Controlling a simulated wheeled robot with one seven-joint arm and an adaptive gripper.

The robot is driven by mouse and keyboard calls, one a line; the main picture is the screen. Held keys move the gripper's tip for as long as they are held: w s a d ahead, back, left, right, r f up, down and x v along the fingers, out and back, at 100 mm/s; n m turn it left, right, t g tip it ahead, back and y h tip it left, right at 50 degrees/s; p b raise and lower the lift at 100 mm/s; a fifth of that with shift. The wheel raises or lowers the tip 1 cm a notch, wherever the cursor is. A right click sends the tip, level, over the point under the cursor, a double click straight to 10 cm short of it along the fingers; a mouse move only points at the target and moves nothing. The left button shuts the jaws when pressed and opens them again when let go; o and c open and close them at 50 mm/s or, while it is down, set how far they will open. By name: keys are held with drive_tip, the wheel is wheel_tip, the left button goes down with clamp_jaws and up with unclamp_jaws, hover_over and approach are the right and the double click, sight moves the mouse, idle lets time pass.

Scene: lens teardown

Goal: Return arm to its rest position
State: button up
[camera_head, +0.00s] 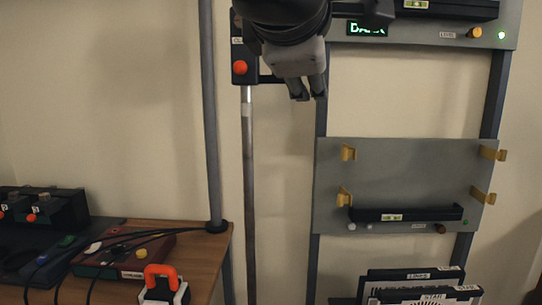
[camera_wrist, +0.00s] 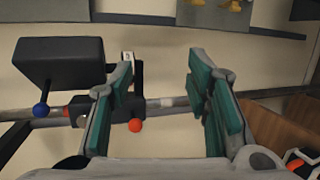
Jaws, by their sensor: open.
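My gripper (camera_head: 304,95) hangs from my dark arm at the top middle of the head view, in front of the wall and beside a grey upright post. In the wrist view my gripper (camera_wrist: 165,100) has its two green-padded fingers spread apart with nothing between them. A black box with an orange knob (camera_head: 240,68) on the post is just left of my gripper in the head view. An orange knob (camera_wrist: 135,125) shows past the left finger in the wrist view. Whether my gripper touches the post fitting cannot be told.
A rack at right carries a grey panel (camera_head: 400,160) with yellow hooks and a black bar (camera_head: 407,214). A panel with a green-lit display (camera_head: 367,28) is above. A wooden table (camera_head: 205,252) at lower left holds a red-brown box (camera_head: 150,257), cables and an orange-handled item (camera_head: 162,279).

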drive_tip(key=s+d+f+m+g+h, duration=0.1)
drive_tip(key=s+d+f+m+g, duration=0.35)
drive_tip(key=d+f, duration=0.35)
drive_tip(key=s+d+f+m+g, duration=0.3)
drive_tip(key=s+d+f+m, duration=0.15)
drive_tip(key=d+f, duration=0.35)
drive_tip(key=s+a+f+m+g+y, duration=0.2)
drive_tip(key=s+f+m+g+y, duration=0.4)
drive_tip(key=s+f, duration=1.1)
wheel_tip(320, 180, up, 22)
drive_tip(key=m+t+p, duration=0.1)
drive_tip(key=t+p, duration=0.2)
drive_tip(key=p, duration=1.7)
drive_tip(key=shift+f+h, duration=0.25)
drive_tip(key=shift+h, duration=0.15)
